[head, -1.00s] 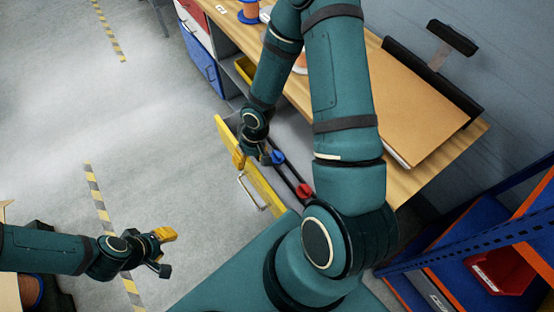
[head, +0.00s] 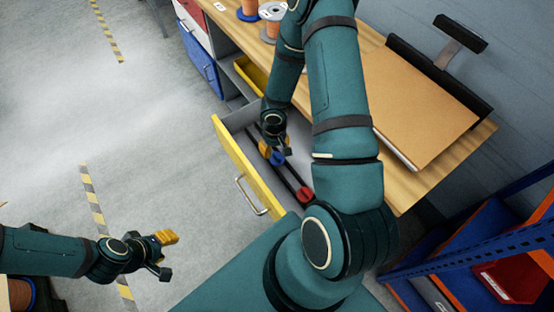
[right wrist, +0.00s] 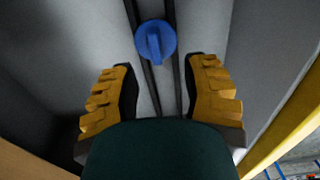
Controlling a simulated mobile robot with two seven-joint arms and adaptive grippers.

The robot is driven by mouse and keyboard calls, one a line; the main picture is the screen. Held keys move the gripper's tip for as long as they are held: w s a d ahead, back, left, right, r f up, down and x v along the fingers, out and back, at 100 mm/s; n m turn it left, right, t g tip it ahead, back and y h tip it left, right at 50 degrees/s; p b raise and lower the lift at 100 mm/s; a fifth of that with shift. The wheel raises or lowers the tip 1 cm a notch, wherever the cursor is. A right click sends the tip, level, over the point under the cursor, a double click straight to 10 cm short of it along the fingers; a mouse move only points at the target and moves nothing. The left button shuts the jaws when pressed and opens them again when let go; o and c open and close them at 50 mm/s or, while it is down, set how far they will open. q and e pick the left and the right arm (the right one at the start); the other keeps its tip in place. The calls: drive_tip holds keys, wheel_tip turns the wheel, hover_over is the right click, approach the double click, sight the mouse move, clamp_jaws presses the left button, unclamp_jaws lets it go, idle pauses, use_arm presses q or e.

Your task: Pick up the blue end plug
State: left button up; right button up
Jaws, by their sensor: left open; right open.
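The blue end plug (right wrist: 155,40) is a round knob with a raised ridge, sitting on two dark rails in an open drawer. In the head view the blue end plug (head: 277,158) is partly hidden by my right gripper (head: 273,152). In the right wrist view my right gripper (right wrist: 163,92) is open. Its yellow fingers stand apart, with the plug ahead of the gap between them and not between the pads. A red end plug (head: 305,194) sits further along the rails. My left gripper (head: 165,255) is open and empty over the floor, away from the drawer.
The yellow drawer front (head: 248,172) with a metal handle stands pulled out from under the wooden workbench (head: 440,165). Grey drawer walls border the right gripper. A blue and orange shelf (head: 460,255) stands at lower right. Open floor lies left.

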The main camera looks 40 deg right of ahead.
sight(277, 155)
drive_tip(key=f+b, duration=0.1)
drive_tip(key=f, duration=0.2)
drive_tip(key=f+b, duration=0.1)
drive_tip(key=f, duration=0.1)
drive_tip(key=shift+s+d+b, duration=0.15)
drive_tip(key=shift+s+b, duration=0.15)
drive_tip(key=shift+s, duration=0.05)
clamp_jaws()
